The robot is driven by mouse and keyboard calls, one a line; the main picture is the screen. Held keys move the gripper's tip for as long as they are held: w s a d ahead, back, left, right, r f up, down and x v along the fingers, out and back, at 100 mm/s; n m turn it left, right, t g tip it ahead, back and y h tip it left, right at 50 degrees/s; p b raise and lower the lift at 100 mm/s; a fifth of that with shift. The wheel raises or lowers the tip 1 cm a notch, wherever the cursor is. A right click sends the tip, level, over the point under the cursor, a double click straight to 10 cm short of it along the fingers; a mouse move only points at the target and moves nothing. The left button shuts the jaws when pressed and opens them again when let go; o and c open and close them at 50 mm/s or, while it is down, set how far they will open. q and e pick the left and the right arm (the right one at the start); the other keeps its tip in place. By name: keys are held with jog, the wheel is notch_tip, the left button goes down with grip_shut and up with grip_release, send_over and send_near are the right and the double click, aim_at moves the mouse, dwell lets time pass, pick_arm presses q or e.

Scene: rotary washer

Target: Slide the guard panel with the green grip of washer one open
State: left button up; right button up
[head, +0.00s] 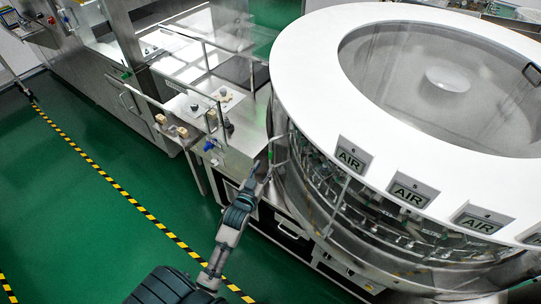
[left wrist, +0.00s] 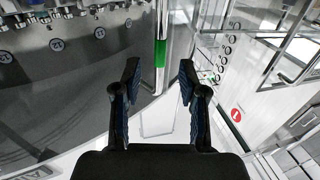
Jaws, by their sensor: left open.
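The rotary washer (head: 305,55) is a large drum with a white ring top and clear curved sides, at the right of the head view. A green grip (head: 270,156) sits on an upright strip at its left side. In the left wrist view the green grip (left wrist: 160,53) lies between and beyond my fingertips, on a pale bar at the edge of the clear guard panel (left wrist: 95,75). My left gripper (head: 264,172) is open, close to the grip; its spread fingers (left wrist: 159,72) also show in the wrist view. Contact cannot be told. My right gripper is out of view.
A steel machine with a conveyor bench (head: 205,100) adjoins the washer on the left. Several AIR signs (head: 351,159) hang along the washer's rim. The green floor (head: 75,210) at the left is clear, crossed by yellow-black tape (head: 120,188).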

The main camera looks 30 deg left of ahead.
aim_at(270, 157)
pick_arm(q)
jog(key=w, duration=0.2)
jog(key=w+a, duration=0.1)
jog(key=w, duration=0.4)
jog(key=shift+a+f, duration=0.1)
jog(key=shift+a, duration=0.05)
jog(key=shift+c, duration=0.2)
grip_shut()
